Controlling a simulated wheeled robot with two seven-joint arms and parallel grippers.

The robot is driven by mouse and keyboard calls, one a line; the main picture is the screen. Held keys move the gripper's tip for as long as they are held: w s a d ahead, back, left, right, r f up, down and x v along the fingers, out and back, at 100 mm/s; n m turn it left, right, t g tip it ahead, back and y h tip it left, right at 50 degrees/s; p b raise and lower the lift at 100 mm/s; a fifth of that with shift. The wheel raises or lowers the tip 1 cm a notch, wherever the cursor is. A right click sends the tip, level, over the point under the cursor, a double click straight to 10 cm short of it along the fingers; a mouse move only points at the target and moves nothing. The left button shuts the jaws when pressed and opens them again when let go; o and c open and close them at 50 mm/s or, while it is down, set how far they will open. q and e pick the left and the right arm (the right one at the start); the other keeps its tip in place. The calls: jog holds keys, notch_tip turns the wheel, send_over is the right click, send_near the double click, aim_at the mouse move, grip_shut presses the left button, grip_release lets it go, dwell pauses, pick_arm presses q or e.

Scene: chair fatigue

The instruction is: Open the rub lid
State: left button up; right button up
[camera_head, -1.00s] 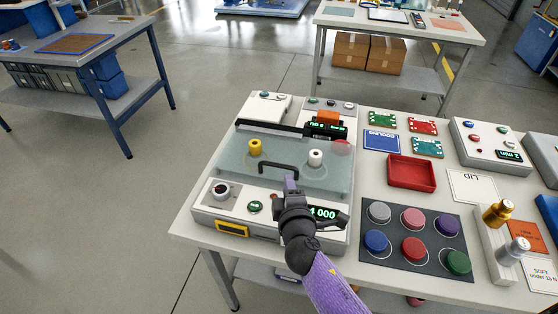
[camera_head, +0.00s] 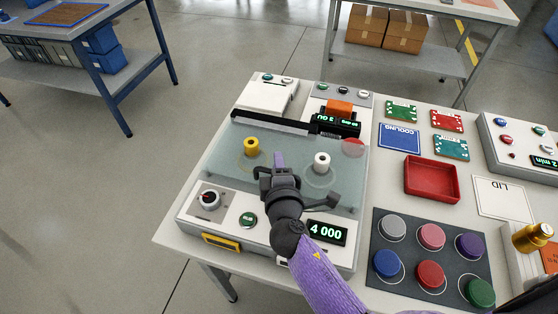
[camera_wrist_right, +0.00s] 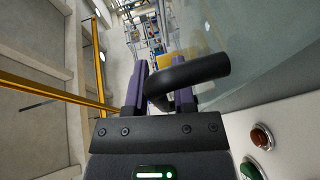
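The rub lid (camera_head: 215,165) is a see-through bluish panel. It lies flat over the white rub machine (camera_head: 185,222), with a black bar along its back edge. Its black handle (camera_wrist_right: 195,75) shows in the right wrist view, reaching in between the purple fingers of my right gripper (camera_wrist_right: 162,75). These fingers stand apart, and I cannot tell whether they press on the handle. In the head view my right gripper (camera_head: 278,165) is over the front middle of the lid and hides most of the handle. My left gripper is out of view.
Yellow (camera_head: 252,146) and white (camera_head: 322,162) rollers show at the lid. The machine's front has a dial (camera_head: 209,199), a green button (camera_head: 247,219) and a display (camera_head: 326,233). To the right are a red tray (camera_head: 431,180) and a button mat (camera_head: 405,232).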

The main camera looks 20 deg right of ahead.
grip_shut()
dwell(1.3)
